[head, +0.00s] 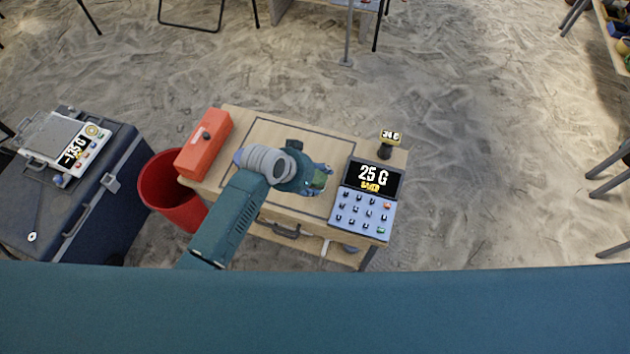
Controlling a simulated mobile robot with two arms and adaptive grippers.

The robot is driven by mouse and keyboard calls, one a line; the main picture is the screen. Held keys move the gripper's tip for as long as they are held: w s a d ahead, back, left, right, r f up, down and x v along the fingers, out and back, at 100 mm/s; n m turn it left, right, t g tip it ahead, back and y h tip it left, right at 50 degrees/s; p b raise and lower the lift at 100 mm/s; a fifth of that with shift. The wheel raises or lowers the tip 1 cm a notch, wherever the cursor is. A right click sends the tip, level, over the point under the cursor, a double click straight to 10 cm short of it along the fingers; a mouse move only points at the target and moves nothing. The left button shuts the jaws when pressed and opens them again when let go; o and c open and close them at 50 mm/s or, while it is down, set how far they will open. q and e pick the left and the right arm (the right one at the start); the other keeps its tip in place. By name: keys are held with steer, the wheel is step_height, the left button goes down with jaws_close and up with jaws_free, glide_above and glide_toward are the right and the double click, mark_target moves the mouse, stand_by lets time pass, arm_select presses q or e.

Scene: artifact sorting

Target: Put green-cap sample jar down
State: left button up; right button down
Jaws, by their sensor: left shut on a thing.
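My left arm reaches over a small wooden table (232,122). My left gripper (318,180) is over the middle of the tabletop, inside a dark outlined square. It is shut on the green-cap sample jar (321,178), of which only a small green part shows; the gripper and wrist hide the rest. I cannot tell whether the jar touches the tabletop. My right gripper is not in view.
A keypad display (350,208) reading "25 G" stands right of the square. A small weight-like object (385,152) is behind it. An orange box (203,146) sits at the table's left, above a red bin (160,190). A scale (52,135) rests on a dark case (112,208).

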arm_select(q)
step_height(320, 180, down, 3)
steer(key=shift+r, duration=0.1)
steer(key=o, duration=1.4)
steer(key=v, duration=1.2)
steer(key=shift+p, duration=0.3)
